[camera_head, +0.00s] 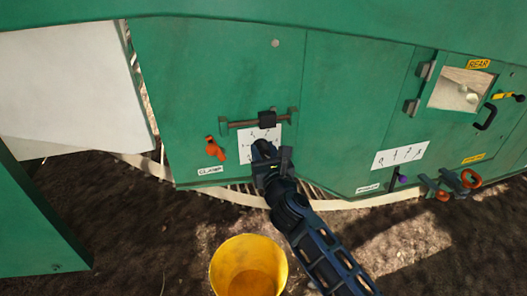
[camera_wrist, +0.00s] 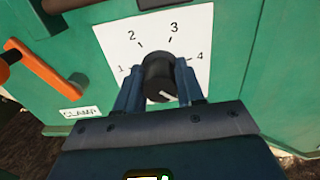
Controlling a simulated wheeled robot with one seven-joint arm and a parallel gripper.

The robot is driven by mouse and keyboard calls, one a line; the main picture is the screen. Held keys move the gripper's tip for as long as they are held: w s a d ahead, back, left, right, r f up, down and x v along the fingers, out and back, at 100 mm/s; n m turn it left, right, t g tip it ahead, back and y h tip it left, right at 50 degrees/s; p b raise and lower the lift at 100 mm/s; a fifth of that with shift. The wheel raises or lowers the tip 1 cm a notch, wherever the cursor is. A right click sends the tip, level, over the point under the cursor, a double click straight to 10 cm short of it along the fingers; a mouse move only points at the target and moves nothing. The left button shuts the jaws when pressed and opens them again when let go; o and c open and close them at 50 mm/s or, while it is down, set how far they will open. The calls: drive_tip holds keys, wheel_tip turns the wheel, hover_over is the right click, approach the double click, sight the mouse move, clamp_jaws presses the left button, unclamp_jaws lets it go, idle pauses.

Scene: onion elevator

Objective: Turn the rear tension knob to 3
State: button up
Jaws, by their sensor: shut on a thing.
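A black round knob (camera_wrist: 158,76) sits on a white dial card (camera_wrist: 198,40) with marks 1, 2, 3 and 4, on the green machine panel. A short white line shows on the knob's face, low and slightly right of its middle, away from the 3. My gripper (camera_wrist: 160,84) is shut on the knob, one finger on each side. In the head view my gripper (camera_head: 267,152) reaches the dial card (camera_head: 262,133) and hides the knob. No name label for this knob is readable.
An orange clamp lever (camera_head: 215,149) is left of the dial, above a CLAMP label (camera_head: 210,170). A bar with a black block (camera_head: 267,119) runs just above it. A yellow bucket (camera_head: 248,268) stands below. A second scale (camera_head: 400,155) and a REAR window (camera_head: 462,89) are right.

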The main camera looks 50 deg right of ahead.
drive_tip(key=shift+r+n+p, duration=0.2)
drive_tip(key=shift+n+p, duration=0.1)
drive_tip(key=shift+p, duration=0.05)
drive_tip(key=shift+r+n+p, duration=0.1)
drive_tip(key=shift+n+p, duration=0.5)
drive_tip(key=shift+p, duration=0.05)
drive_tip(key=n+p, duration=0.2)
drive_tip(key=shift+n, duration=0.3)
drive_tip(key=n+p, duration=0.4)
drive_tip(key=n, duration=0.2)
drive_tip(key=shift+w+a, duration=0.15)
drive_tip(key=n+p, duration=0.3)
drive_tip(key=n, duration=0.3)
drive_tip(key=shift+a+n, duration=0.1)
drive_tip(key=shift+n, duration=0.3)
drive_tip(key=shift+w+f+n+p, duration=0.1)
drive_tip(key=shift+f+n+p, duration=0.1)
drive_tip(key=shift+n+p, duration=0.65)
drive_tip(key=shift+f+n+p, duration=0.15)
drive_tip(key=shift+n+p, duration=0.3)
drive_tip(key=shift+n, duration=0.8)
drive_tip(key=shift+a, duration=0.1)
drive_tip(key=shift+f, duration=0.1)
